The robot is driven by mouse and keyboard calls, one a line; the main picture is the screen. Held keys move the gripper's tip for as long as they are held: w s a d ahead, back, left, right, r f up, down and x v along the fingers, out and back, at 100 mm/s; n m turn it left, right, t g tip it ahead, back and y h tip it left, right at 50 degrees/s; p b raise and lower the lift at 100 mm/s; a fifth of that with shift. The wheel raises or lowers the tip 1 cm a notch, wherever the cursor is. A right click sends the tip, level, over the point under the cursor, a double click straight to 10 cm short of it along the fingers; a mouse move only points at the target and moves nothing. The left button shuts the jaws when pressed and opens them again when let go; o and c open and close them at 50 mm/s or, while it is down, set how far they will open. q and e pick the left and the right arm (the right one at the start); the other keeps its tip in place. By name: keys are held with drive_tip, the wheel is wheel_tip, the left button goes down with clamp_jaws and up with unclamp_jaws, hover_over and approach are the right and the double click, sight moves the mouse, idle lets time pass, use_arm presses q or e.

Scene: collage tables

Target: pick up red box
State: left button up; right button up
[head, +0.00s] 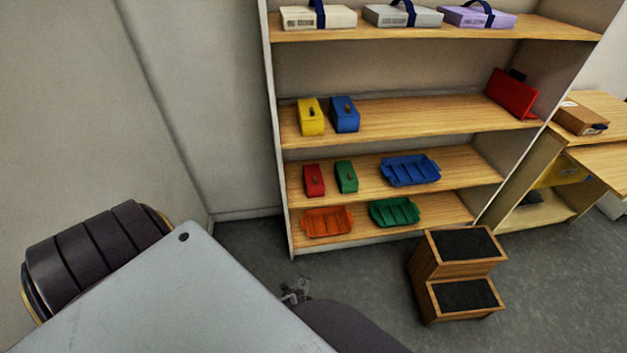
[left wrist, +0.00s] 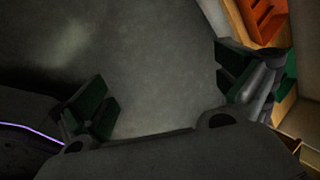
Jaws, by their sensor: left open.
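The red box (head: 314,180) is small and upright, with a dark knob or catch on its front. It stands on the third shelf down, at the left, beside a green box (head: 346,176) of like shape. My left gripper (head: 297,290) shows small in the head view, low over the floor in front of the shelf and apart from the red box. In the left wrist view its two fingers (left wrist: 168,95) are spread wide with nothing between them but grey floor. The red box is not in the left wrist view. My right gripper is in neither view.
The shelf unit (head: 290,215) also holds yellow (head: 311,116) and blue (head: 345,113) boxes, an orange tray (head: 328,221), a blue tray (head: 410,170) and a green tray (head: 395,211). A wooden step stool (head: 428,262) stands in front at the right. Grey floor (head: 365,275) lies clear between.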

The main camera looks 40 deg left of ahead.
use_arm(q)
drive_tip(key=w+a+r+m+t+y+b, duration=0.2)
drive_tip(key=w+a+r+m+b, duration=0.15)
drive_tip(key=w+b, duration=0.5)
drive_tip(key=w+a+r+m+t+y+b, duration=0.2)
drive_tip(key=w+a+m+b, duration=0.25)
drive_tip(key=w, duration=0.65)
drive_tip(key=w+a+r+m+t+y+b, duration=0.1)
drive_tip(key=w+a+r+m+y+b, duration=0.1)
drive_tip(key=w+r+b, duration=0.3)
drive_tip(key=w+a+r+m+t+y+b, duration=0.2)
drive_tip(key=w+a+r+y+b, duration=0.2)
drive_tip(key=r+b, duration=0.4)
drive_tip(key=shift+w+r+m+y, duration=0.3)
drive_tip(key=shift+w+r, duration=0.5)
drive_tip(key=shift+r, duration=0.25)
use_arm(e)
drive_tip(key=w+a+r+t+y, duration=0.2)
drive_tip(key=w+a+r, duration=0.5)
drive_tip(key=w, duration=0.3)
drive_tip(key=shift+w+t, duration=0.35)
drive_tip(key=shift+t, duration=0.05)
use_arm(q)
drive_tip(key=shift+w+a, duration=0.1)
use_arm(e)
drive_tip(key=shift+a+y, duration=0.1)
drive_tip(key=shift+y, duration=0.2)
